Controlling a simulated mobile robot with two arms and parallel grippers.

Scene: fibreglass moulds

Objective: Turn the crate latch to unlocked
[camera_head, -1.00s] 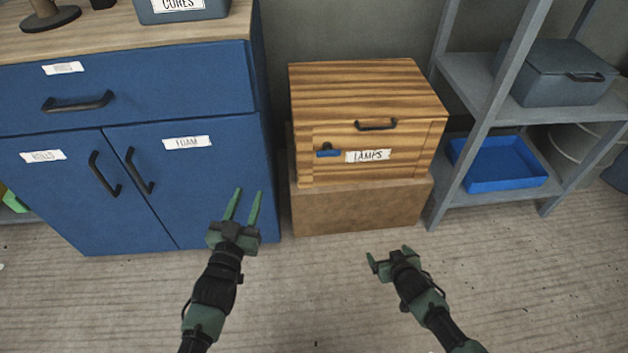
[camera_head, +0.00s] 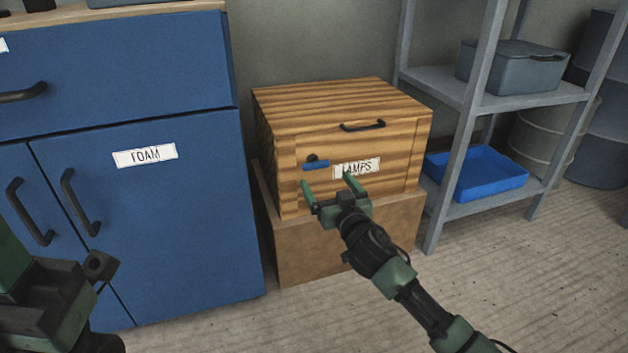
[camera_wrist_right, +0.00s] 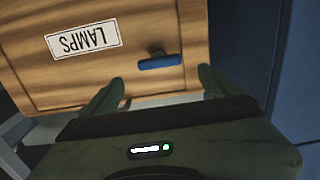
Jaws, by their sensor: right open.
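The wooden crate (camera_head: 341,145) labelled LAMPS sits on a brown block. Its latch (camera_head: 316,165), a blue bar on a dark pivot, lies about level on the front face, left of the label. The latch also shows in the right wrist view (camera_wrist_right: 159,62), upper right of centre. My right gripper (camera_head: 328,182) is open and empty, just in front of the crate's front face. Its fingers point at the front, slightly below and to the right of the latch, apart from it. Part of my left arm shows at the lower left, and its fingertips are not visible.
The brown block (camera_head: 300,252) supports the crate. A blue cabinet (camera_head: 185,215) stands close on the left. A grey shelf unit (camera_head: 440,88) with a blue tray (camera_head: 478,183) and a grey box (camera_head: 515,72) stands on the right. Floor in front is clear.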

